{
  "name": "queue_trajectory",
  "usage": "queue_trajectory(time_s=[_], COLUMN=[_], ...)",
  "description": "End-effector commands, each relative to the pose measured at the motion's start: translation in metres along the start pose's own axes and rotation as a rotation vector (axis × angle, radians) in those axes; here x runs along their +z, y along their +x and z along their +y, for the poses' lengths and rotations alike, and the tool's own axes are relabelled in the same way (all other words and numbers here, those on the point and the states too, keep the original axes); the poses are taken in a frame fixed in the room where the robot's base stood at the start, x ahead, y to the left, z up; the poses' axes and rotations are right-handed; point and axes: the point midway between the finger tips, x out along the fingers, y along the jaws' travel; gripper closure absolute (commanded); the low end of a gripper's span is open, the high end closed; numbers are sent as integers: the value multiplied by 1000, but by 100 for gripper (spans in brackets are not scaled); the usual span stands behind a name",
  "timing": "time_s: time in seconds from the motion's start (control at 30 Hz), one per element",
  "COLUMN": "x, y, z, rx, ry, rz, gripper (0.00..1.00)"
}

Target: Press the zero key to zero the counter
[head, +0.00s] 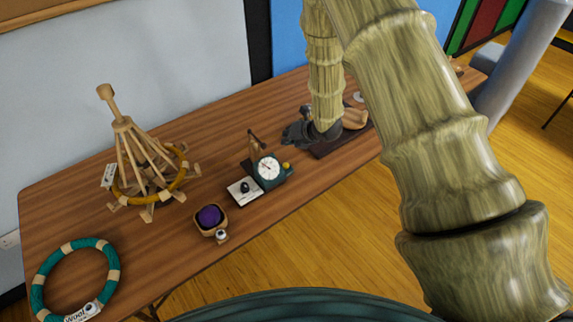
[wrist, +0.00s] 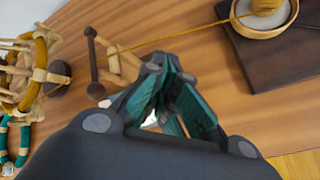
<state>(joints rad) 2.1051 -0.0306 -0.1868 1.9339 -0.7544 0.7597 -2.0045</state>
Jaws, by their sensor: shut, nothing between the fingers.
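The counter (head: 268,168) is a small teal box with a white round dial, standing near the front edge of the table. A yellow knob (head: 286,166) sticks out at its right side. A white plate with a black knob (head: 244,188) lies at its left front. I cannot tell which of these is the zero key. My gripper (head: 290,134) is shut and empty, behind and to the right of the counter, apart from it in the head view. In the wrist view my gripper (wrist: 158,66) has teal surfaces around its fingers; the dial and knobs cannot be made out there.
A wooden yarn swift (head: 123,150) stands at left, with a teal ring (head: 40,278) in front. A bowl of purple yarn (head: 210,217) sits at the front edge. A wooden post (wrist: 93,62) stands close by the gripper. A mustard yarn winder (wrist: 262,18) sits on a dark board.

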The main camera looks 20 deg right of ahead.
Motion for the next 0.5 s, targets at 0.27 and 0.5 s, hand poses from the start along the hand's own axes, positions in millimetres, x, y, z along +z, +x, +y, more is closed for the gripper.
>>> queue_trajectory(time_s=[0.27, 0.5], x=[-6, -18], y=[8, 24], z=[-6, -18], rx=[-1, -1], ry=[2, 3], rz=[1, 0], gripper=[100, 100])
